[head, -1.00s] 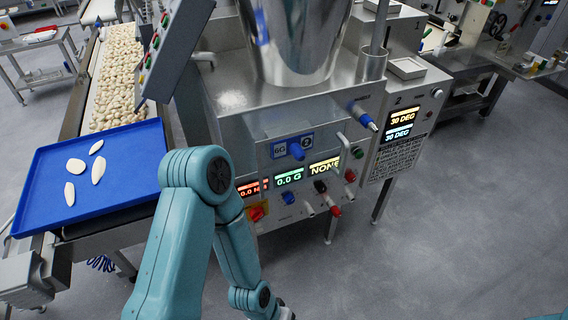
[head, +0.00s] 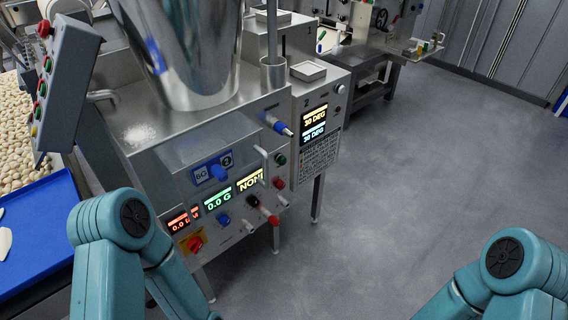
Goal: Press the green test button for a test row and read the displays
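The machine's front panel (head: 240,165) carries a red display (head: 178,222) reading 0.0 with an unclear unit, a green display (head: 218,200) reading 0.0 G and a yellow display (head: 250,181) reading NONE, its end cut by glare. A green button (head: 280,159) sits at the panel's upper right, above a red one (head: 279,183). A side box has two displays (head: 314,119), both reading 30 DEG. More green buttons (head: 44,90) are on a grey control box at the left. My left arm is in front of the machine and my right arm is at lower right; both grippers are out of frame.
A blue tray (head: 45,222) with pale pieces and a belt of pasta (head: 18,150) are at the left. A steel hopper (head: 185,50) stands on the machine. Knobs and a red-yellow switch (head: 194,243) stick out of the panel. Floor at the right is clear.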

